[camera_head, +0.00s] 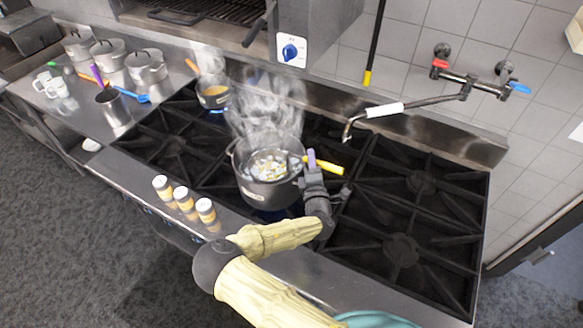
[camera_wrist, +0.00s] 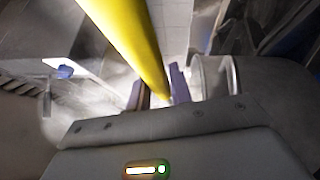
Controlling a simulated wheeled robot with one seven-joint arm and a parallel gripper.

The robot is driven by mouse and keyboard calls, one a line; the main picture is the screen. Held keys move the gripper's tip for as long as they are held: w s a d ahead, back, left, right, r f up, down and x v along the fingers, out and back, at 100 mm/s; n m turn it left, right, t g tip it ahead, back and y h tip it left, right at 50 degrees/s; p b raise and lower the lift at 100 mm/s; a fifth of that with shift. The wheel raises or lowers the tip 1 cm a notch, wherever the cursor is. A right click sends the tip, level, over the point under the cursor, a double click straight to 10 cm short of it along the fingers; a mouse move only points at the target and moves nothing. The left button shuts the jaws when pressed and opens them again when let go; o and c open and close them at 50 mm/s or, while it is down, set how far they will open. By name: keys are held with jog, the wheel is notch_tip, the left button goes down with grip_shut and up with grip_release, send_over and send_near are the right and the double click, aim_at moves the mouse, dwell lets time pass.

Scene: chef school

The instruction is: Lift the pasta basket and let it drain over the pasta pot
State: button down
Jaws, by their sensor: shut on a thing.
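The pasta pot (camera_head: 243,186) is a dark pot on a burner in the middle of the stove, with steam rising from it. Pale pasta pieces in bubbling water fill its opening, and the pasta basket (camera_head: 270,165) appears to sit inside; its mesh is hard to make out. A yellow handle (camera_head: 327,167) sticks out to the right over the pot's rim. My gripper (camera_head: 312,168) is at the pot's right side, shut on this handle. In the wrist view the yellow handle (camera_wrist: 130,40) runs down between the purple fingers (camera_wrist: 160,88).
A smaller steaming pot (camera_head: 213,101) stands on a back-left burner. Several spice jars (camera_head: 184,199) line the front edge. A pot-filler tap (camera_head: 420,103) reaches over the stove from the right wall. The right burners (camera_head: 410,225) are bare.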

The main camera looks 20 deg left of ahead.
notch_tip(320, 180, up, 18)
jog(key=b, duration=0.6)
jog(key=shift+r, duration=0.1)
dwell(4.4)
jog(key=shift+r, duration=0.3)
jog(key=shift+w, duration=0.15)
